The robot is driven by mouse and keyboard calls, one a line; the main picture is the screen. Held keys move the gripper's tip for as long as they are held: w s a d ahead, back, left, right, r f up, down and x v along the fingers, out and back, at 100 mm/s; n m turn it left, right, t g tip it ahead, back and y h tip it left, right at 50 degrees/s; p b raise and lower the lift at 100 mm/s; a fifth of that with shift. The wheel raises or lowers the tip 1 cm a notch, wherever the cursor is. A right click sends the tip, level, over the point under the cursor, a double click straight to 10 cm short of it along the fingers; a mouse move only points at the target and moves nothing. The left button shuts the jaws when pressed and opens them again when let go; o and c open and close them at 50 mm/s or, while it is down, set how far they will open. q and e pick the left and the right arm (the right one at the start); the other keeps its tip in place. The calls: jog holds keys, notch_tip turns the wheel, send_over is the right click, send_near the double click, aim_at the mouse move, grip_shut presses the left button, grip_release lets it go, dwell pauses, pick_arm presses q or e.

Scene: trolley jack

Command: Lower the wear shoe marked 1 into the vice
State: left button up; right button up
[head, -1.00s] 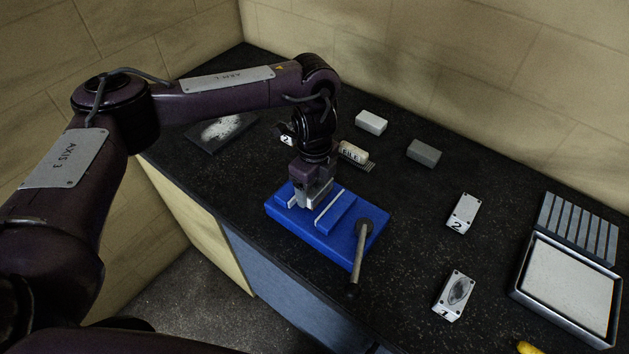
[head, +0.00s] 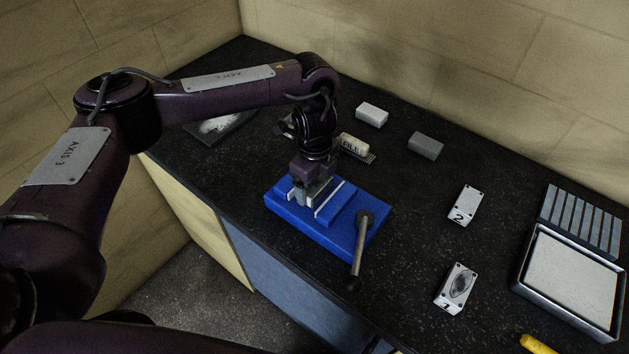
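The blue vice (head: 345,234) stands near the bench's front edge, its lever handle (head: 358,251) hanging forward over the right side. My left gripper (head: 313,190) points down into the gap between the vice jaws. Pale grey metal shows at its fingers; I cannot tell whether it is finger or a held piece, nor how far the fingers are apart. A pale plate marked 1 (head: 457,288) with a dark oval patch lies flat on the bench at the right. A pale plate marked 2 (head: 466,205) lies behind it. My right gripper is not in view.
A block labelled FILE (head: 354,145) lies behind the vice. A white block (head: 372,115) and a grey block (head: 425,146) lie farther back. A framed tray (head: 570,280) and a ribbed plate (head: 582,222) are at right, a yellow object (head: 537,345) at the front. A dark plate (head: 222,127) lies back left.

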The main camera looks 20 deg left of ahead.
pick_arm(q)
jog(key=o, duration=0.4)
jog(key=shift+s, duration=0.1)
jog(key=shift+c, duration=0.2)
jog(key=shift+s+f, duration=0.1)
jog(key=shift+f, duration=0.05)
jog(key=shift+r, duration=0.4)
notch_tip(320, 180, up, 7)
jog(key=shift+r, duration=0.15)
